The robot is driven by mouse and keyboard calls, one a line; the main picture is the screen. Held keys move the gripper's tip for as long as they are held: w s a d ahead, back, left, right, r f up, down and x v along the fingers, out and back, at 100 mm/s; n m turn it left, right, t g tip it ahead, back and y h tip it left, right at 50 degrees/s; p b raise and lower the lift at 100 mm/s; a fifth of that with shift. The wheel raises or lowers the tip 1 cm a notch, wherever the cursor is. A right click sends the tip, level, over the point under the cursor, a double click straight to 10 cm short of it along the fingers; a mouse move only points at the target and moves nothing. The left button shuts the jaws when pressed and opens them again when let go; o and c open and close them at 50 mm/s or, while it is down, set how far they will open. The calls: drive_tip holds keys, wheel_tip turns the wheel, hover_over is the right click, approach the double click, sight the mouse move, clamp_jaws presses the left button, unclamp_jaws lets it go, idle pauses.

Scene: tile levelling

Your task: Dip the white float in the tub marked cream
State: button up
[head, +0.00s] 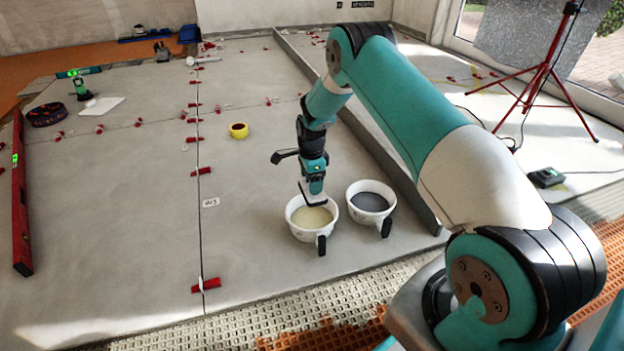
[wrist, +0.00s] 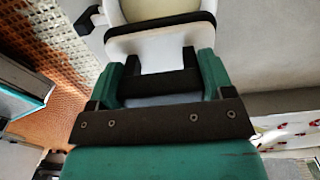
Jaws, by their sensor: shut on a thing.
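My gripper (head: 314,184) points down over the left tub (head: 295,226), which is white and holds a cream-coloured mix (head: 312,217). In the wrist view, the teal fingers of my gripper (wrist: 160,75) are shut on the white float (wrist: 165,57), a pale flat piece with a dark edge. In the head view little of the float shows beyond a dark edge at the tub's mouth. I cannot tell whether it touches the mix. The tub also shows at the top of the wrist view (wrist: 192,6). I cannot read a mark on it.
A second white tub with dark grey mix (head: 370,201) stands just right of the left one. A grey raised edge (head: 400,180) runs behind both. The left tiles are mostly clear.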

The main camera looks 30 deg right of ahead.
wheel_tip(320, 180, down, 13)
drive_tip(key=b, duration=0.8)
drive_tip(key=shift+f, duration=0.1)
idle(1.0)
wheel_tip(320, 180, up, 12)
drive_tip(key=p, duration=0.9)
drive_tip(key=shift+p, duration=0.4)
